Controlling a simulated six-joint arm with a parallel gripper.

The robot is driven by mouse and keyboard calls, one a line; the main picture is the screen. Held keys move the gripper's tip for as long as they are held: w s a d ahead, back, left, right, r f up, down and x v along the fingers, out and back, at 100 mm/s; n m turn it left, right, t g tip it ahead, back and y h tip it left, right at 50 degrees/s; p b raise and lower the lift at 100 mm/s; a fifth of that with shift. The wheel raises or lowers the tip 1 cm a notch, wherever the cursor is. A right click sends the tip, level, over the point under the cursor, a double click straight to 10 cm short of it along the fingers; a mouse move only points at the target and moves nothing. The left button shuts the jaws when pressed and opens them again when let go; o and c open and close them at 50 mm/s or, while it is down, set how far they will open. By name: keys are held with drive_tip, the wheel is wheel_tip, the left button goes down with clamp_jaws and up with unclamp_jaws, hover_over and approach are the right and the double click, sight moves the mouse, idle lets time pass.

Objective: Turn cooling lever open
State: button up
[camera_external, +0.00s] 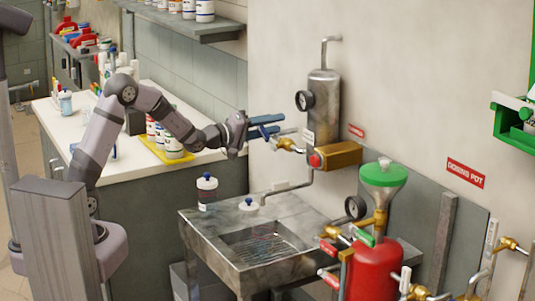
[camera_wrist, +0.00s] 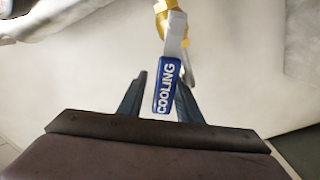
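The cooling lever (camera_wrist: 168,88) has a blue grip with white "COOLING" lettering. In the wrist view it hangs from a brass valve (camera_wrist: 163,8) by a pale metal arm. My gripper (camera_wrist: 160,95) is open, with one finger on each side of the lever's grip. The lever looks close to the right finger, with a clear gap to the left finger; I cannot tell whether it touches. In the external view my gripper (camera_external: 280,124) points right, its blue fingers apart, near the brass valve (camera_external: 288,145). The lever's grip is mostly hidden there by the fingers.
A grey cylinder (camera_external: 323,100) with a gauge (camera_external: 304,100) stands on the wall beside the fingers. A brass block (camera_external: 338,155) with a red end is below it. A metal sink (camera_external: 265,250) and red dosing pot (camera_external: 375,265) stand lower.

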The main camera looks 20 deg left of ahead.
sight(260, 127)
drive_tip(key=v, duration=0.8)
drive_tip(key=shift+b, duration=0.35)
drive_tip(key=shift+c, duration=0.3)
clamp_jaws()
drive_tip(key=m, duration=0.1)
drive_tip(key=s+m, duration=0.1)
drive_tip(key=m, duration=0.1)
drive_tip(key=a+m+h+b, duration=0.1)
drive_tip(key=m, duration=0.1)
drive_tip(key=shift+s, duration=0.25)
drive_tip(key=s+a+m+h+b, duration=0.1)
drive_tip(key=s+m+h, duration=0.1)
drive_tip(key=m, duration=0.5)
drive_tip(key=s+a+r+m+h+b, duration=0.1)
drive_tip(key=s+m, duration=0.3)
drive_tip(key=m, duration=0.4)
drive_tip(key=shift+a+g+h, duration=0.3)
drive_tip(key=shift+a+h, duration=0.1)
drive_tip(key=shift+a, duration=0.05)
